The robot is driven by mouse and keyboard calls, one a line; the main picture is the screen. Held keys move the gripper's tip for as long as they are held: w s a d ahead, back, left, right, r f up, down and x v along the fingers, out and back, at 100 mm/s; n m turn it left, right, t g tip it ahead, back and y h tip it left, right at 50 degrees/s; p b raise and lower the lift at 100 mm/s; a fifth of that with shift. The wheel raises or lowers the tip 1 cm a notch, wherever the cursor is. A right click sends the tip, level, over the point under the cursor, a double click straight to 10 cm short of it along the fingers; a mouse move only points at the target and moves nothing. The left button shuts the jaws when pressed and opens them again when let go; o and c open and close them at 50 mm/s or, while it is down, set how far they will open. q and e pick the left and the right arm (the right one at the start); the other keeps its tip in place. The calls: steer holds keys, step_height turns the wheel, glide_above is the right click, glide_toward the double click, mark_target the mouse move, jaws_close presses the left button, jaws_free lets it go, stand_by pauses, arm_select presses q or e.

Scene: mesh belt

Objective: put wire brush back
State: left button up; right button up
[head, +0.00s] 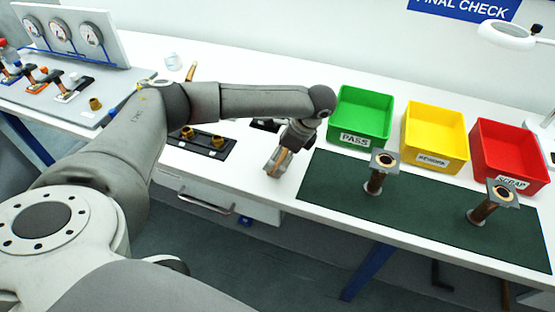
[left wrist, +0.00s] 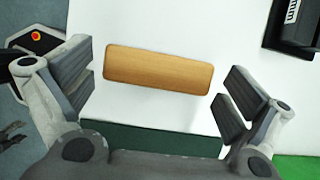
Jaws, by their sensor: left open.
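The wire brush (left wrist: 158,70) shows as a plain wooden block lying on the white table, near the dark green mat. Its bristles are not visible. In the head view it is mostly hidden by my left gripper (head: 279,160), with a bit of brown wood showing. My left gripper (left wrist: 155,100) is open, with one finger pair on each side of the block and a visible gap to both ends. It looks down on the brush from above.
The dark green mat (head: 330,190) holds two flanged pipe pieces (head: 375,183) (head: 482,213). Behind stand green (head: 362,112), yellow (head: 435,132) and red (head: 510,155) bins. A black tray (head: 213,150) with brass fittings lies left. A black device (left wrist: 295,22) is close to the brush.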

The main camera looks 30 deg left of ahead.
arm_select(q)
steer(key=s+b+v, duration=0.1)
steer(key=v, duration=0.8)
steer(key=shift+w+d+r+b, duration=0.15)
steer(key=shift+w+r+b, duration=0.15)
steer(key=shift+w, duration=0.2)
